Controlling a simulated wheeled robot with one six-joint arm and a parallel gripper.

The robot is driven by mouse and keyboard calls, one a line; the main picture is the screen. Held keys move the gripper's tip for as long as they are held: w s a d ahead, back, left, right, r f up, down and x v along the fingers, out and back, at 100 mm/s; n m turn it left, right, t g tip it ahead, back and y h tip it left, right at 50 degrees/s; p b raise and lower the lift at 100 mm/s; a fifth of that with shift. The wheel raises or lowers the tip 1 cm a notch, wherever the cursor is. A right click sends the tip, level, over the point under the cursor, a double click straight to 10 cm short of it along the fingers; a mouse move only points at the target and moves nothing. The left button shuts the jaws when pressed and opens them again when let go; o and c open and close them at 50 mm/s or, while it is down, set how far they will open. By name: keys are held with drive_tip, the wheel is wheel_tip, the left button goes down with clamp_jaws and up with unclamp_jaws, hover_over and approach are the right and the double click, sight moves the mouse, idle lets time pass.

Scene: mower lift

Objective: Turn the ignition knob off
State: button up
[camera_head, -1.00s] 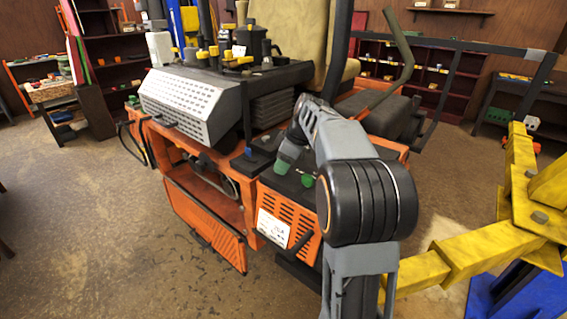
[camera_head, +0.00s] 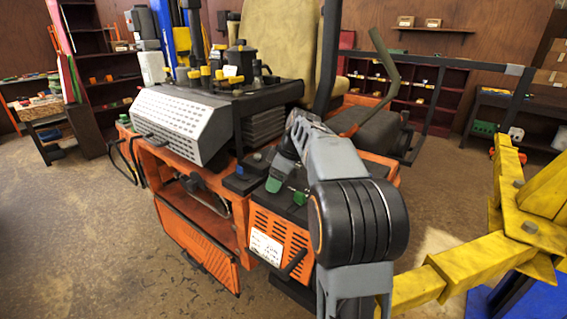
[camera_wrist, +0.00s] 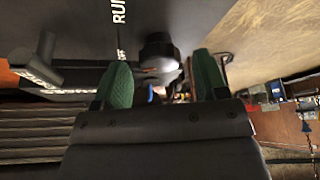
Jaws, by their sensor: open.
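The ignition knob (camera_wrist: 158,48), dark and rounded with a paler grey part below, shows in the wrist view on a dark panel (camera_wrist: 75,25) with white "RUN" lettering. My gripper (camera_wrist: 162,82) is open, with one green fingertip to the left and one to the right of the knob's lower part. Whether either fingertip touches it I cannot tell. In the head view my gripper (camera_head: 287,190) is over the black top of the orange mower's (camera_head: 200,245) near corner. The knob is hidden by my arm there.
A perforated grey cover (camera_head: 175,122), yellow-capped controls (camera_head: 210,75) and a tan seat (camera_head: 272,42) are behind. A yellow lift arm (camera_head: 440,275) stands at right. Floor at left is open.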

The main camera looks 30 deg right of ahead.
drive_tip(key=p+v, duration=0.1)
drive_tip(key=v, duration=1.2)
drive_tip(key=shift+s+a+f, duration=0.1)
drive_tip(key=shift+a, duration=0.05)
drive_tip(key=s+a+f+m+h, duration=0.3)
drive_tip(key=s+a+f+m, duration=0.6)
drive_tip(key=s+a+f, duration=0.6)
wheel_tip(320, 180, down, 4)
drive_tip(key=s, duration=0.2)
drive_tip(key=shift+s+t, duration=0.4)
drive_tip(key=shift+a, duration=0.15)
